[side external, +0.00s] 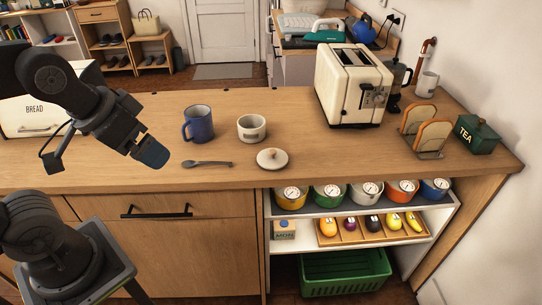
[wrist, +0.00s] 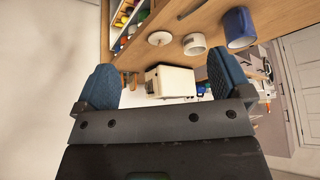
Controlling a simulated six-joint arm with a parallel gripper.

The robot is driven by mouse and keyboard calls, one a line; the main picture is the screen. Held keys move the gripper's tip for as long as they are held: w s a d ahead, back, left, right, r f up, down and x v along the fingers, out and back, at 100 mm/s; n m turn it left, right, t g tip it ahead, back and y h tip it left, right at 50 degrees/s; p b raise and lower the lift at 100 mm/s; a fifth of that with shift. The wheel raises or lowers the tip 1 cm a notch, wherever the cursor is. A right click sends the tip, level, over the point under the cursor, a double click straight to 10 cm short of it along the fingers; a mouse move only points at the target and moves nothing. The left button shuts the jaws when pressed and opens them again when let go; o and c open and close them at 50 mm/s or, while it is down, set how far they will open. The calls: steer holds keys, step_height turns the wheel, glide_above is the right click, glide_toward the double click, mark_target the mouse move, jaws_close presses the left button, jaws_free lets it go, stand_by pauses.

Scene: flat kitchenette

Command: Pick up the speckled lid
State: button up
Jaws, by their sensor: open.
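The speckled lid (side external: 272,159) is a round, pale disc with a small knob on top. It lies on the wooden counter near its front edge, right of a dark spoon (side external: 207,164) and in front of a speckled cup (side external: 251,127). In the wrist view the lid (wrist: 159,38) shows at the top, beyond the fingers. My gripper (side external: 152,153) is above the counter at the left, well apart from the lid. In the wrist view my gripper (wrist: 165,85) has its two blue fingers spread wide with nothing between them.
A blue mug (side external: 198,124) stands left of the speckled cup. A cream toaster (side external: 352,86), a toast rack (side external: 425,132) and a green tea tin (side external: 477,137) stand at the right. Shelves under the counter hold several pots and fruits. The counter right of the lid is clear.

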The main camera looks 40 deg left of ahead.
steer(key=shift+o, duration=0.2)
steer(key=m+g, duration=0.6)
steer(key=m, duration=1.2)
glide_above(272, 151)
step_height(272, 151, down, 6)
steer(key=r, duration=0.1)
step_height(272, 151, down, 9)
steer(key=shift+a+r, duration=0.1)
steer(key=shift+a, duration=0.05)
steer(key=shift+d+f, duration=0.2)
steer(key=shift+f, duration=2.55)
